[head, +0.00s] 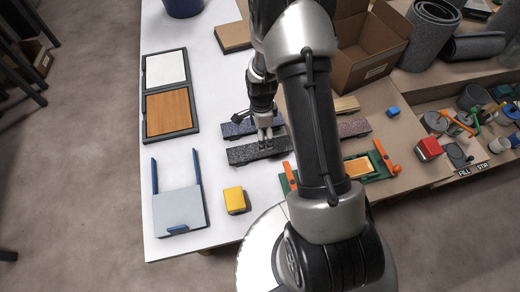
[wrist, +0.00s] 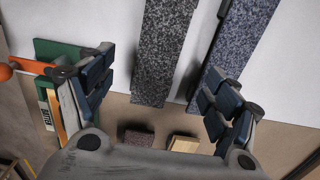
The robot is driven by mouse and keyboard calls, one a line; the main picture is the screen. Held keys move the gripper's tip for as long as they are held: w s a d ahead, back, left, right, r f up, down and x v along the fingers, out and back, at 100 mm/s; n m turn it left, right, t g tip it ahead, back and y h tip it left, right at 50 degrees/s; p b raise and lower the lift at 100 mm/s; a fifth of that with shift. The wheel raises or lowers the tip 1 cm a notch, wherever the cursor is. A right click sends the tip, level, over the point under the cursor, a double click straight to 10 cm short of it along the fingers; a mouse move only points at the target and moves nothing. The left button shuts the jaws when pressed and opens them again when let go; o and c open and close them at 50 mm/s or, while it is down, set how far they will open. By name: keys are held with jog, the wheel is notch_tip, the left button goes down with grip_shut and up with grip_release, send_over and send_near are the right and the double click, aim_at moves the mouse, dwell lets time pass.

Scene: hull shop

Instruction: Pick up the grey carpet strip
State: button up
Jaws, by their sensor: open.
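The grey carpet strip (head: 245,154) lies flat on the white part of the table in the head view, dark and speckled. It also shows in the wrist view (wrist: 166,45), running from the top edge down between my fingers. My gripper (head: 265,143) is open and empty over the strip in the head view. In the wrist view my gripper's fingers (wrist: 160,70) stand apart, one on each side of the strip's near end. A bluish speckled strip (head: 237,129) lies parallel beside it and also shows in the wrist view (wrist: 236,45). Whether the fingers touch either strip I cannot tell.
A reddish strip (head: 354,127) and a wooden piece (head: 346,104) lie right of my arm. A green frame with orange parts (head: 378,163), a yellow block (head: 234,200) and a blue-sided tray (head: 180,208) are nearby. A cardboard box (head: 365,50) stands behind.

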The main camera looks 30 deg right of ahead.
notch_tip(320, 180, down, 9)
jog(key=shift+a+b, duration=0.1)
jog(key=shift+b, duration=1)
jog(key=shift+r, duration=0.1)
jog(key=shift+c, duration=0.2)
jog(key=c, duration=1.1)
jog(key=shift+r, duration=0.1)
